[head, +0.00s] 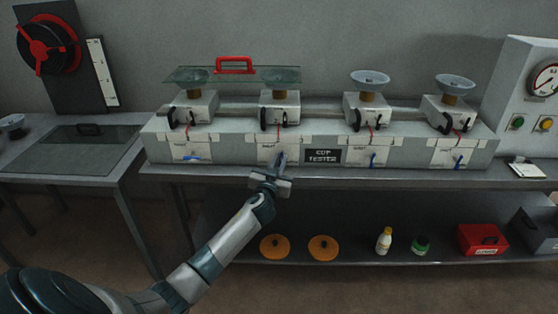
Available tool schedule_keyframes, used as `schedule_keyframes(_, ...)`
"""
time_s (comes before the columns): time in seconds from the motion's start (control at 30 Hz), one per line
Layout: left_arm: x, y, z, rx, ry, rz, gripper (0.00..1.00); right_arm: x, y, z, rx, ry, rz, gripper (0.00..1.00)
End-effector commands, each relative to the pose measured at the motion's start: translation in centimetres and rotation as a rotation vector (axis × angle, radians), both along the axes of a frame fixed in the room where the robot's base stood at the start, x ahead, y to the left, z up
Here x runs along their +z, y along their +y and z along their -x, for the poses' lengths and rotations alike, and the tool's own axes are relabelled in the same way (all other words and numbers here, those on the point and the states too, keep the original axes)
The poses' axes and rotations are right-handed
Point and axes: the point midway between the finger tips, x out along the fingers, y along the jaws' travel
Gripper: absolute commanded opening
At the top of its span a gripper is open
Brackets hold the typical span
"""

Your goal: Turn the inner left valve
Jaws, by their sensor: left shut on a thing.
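The long grey tester (222,150) on the bench has four stations, each with a small blue valve lever low on its front. The outer left lever (196,157) lies nearly flat. The inner right lever (372,160) and outer right lever (459,163) stand steeply. My left gripper (280,160) reaches up from below to the front of the inner left station. It is shut on the inner left valve, whose lever is mostly hidden by the fingers, so its angle is unclear. My right gripper is not in view.
A glass plate with a red handle (235,66) spans the two left cups. A "CUP TESTER" sign (323,156) is just right of my gripper. The shelf below holds orange discs (275,246), a bottle (384,241) and a red box (483,240).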

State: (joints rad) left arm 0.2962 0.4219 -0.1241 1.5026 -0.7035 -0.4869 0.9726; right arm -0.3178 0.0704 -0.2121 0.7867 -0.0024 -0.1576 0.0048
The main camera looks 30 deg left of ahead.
Motion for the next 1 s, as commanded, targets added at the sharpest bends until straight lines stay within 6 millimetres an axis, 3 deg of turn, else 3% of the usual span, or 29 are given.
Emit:
schedule_keyframes(0.37, 0.4, -0.4, -0.2, 0.000, 0.165, -0.266, 0.00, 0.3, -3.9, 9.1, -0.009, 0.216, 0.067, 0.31)
schedule_keyframes(1.0, -0.1, -1.1, -0.7, -0.001, 0.484, -0.786, 0.00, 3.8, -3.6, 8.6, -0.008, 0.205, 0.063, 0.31)
